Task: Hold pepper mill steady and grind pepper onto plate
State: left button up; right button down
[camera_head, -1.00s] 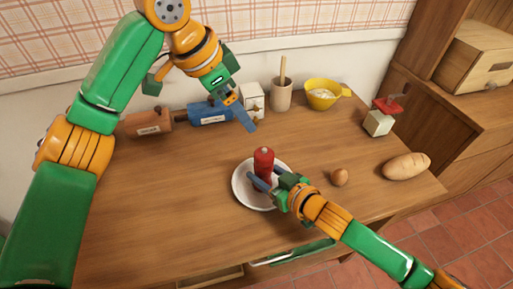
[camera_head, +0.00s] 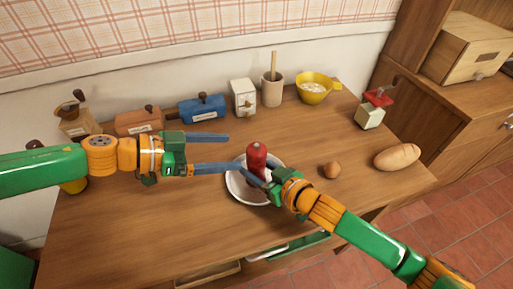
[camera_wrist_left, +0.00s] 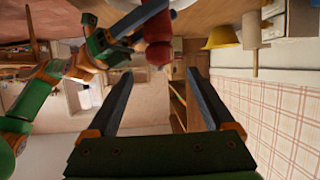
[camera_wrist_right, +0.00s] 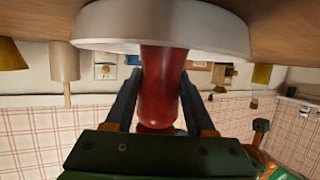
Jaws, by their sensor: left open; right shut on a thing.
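The red pepper mill (camera_head: 257,158) stands upright over the white plate (camera_head: 236,187) near the middle of the table. It also shows in the right wrist view (camera_wrist_right: 160,85) and the left wrist view (camera_wrist_left: 159,45). My right gripper (camera_head: 262,180) is shut on the mill's lower body, with one finger on each side. My left gripper (camera_head: 228,153) is open and empty, its fingers pointing right toward the mill, just left of it and apart from it. The left wrist view shows clear space between its fingers (camera_wrist_left: 158,85). Whether the mill's base touches the plate is hidden.
A brown egg (camera_head: 331,170) and a bread loaf (camera_head: 397,157) lie to the right. A red-topped grinder (camera_head: 371,112), yellow bowl (camera_head: 314,92), utensil crock (camera_head: 272,93), white box (camera_head: 243,97) and blue box (camera_head: 203,108) stand along the back. The front left table is clear.

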aim_at(250, 146)
pick_arm(q)
jog(key=x, duration=0.8)
jog(key=shift+w+d+f, duration=0.15)
jog(key=shift+d+f, duration=0.05)
jog(key=shift+d, duration=0.05)
jog(key=c, duration=1.4)
jog(key=shift+w+g, duration=0.1)
jog(key=shift+g, duration=0.2)
jog(key=shift+m+g+h, duration=0.4)
jog(key=shift+m+g, duration=0.6)
jog(key=shift+m, duration=0.1)
jog(key=shift+r+m+g, duration=0.1)
jog(key=shift+m+g, duration=1.8)
jog(key=shift+g, duration=0.6)
